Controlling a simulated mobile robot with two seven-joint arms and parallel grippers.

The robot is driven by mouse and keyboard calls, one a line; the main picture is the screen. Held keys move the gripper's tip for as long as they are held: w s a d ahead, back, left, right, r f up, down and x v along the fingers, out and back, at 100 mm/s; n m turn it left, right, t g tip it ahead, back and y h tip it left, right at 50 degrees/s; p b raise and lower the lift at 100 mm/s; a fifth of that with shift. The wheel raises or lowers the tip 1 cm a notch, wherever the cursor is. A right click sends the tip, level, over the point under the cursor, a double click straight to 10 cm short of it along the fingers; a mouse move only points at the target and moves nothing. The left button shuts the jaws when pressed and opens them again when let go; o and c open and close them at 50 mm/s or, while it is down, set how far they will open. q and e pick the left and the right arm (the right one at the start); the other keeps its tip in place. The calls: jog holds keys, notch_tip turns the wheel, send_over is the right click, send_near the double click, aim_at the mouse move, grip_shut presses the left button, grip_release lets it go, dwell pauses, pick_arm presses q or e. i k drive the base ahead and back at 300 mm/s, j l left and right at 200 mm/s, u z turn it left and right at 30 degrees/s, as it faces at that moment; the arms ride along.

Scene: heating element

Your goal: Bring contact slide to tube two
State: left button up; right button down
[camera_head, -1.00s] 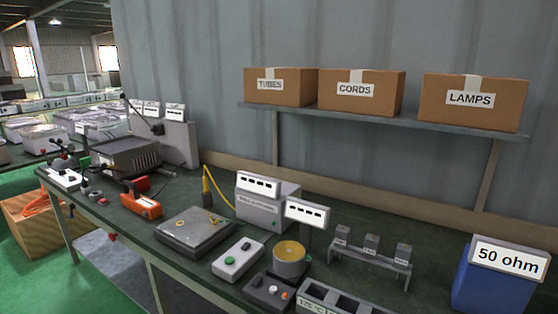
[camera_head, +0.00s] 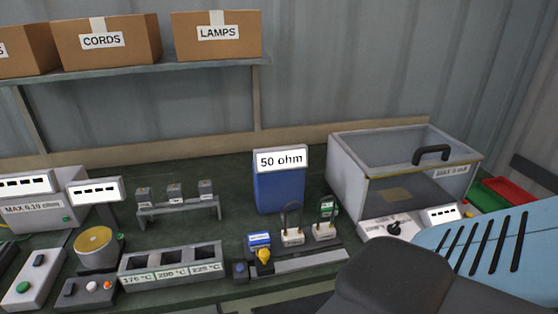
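A rail (camera_head: 310,262) lies at the front of the bench, below the blue 50 ohm box. A small piece with a yellow knob (camera_head: 264,255) stands at its left part and may be the contact slide. A blue labelled block (camera_head: 258,240) is just behind it. Two pale blocks with dark loops stand to the right, one in the middle (camera_head: 292,237) and one farther right (camera_head: 323,231). Their labels are too small to read, so I cannot tell which is tube two. Neither gripper is in view; a part of my own arm fills the lower right.
The blue 50 ohm box (camera_head: 279,188) stands behind the rail. A clear-sided case (camera_head: 345,170) with a black handle is to the right. A labelled three-slot holder (camera_head: 172,270) and a small rack (camera_head: 178,209) are left. Bare bench lies between rack and blue box.

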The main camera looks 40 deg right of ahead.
aim_at(264, 263)
jog(key=z, duration=1.25)
